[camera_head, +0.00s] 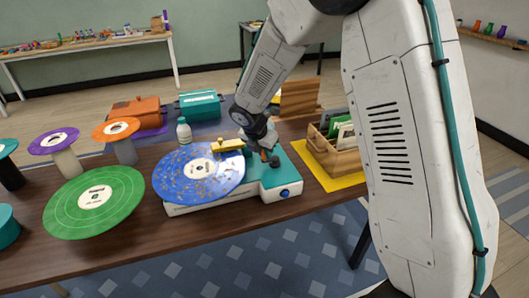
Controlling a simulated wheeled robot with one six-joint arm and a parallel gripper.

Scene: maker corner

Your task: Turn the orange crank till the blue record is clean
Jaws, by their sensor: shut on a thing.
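The blue record (185,183) lies flat on a white machine with a teal top (284,182). Tan specks are scattered over its face, around a pale centre label. A yellow bar (228,145) reaches over the record's back right edge. My gripper (269,157) is down at the back right of the machine, shut on the orange crank (264,155). Only a small bit of orange shows there; the rest of the crank is hidden by the dark fingers. A blue knob (284,193) sits on the machine's front right corner.
A green record (70,217) lies left of the machine. Purple (42,146) and orange (103,134) discs stand on posts behind it. A white bottle (184,133) stands close behind the blue record. A wooden crate (345,161) on a yellow mat (350,181) is to the right.

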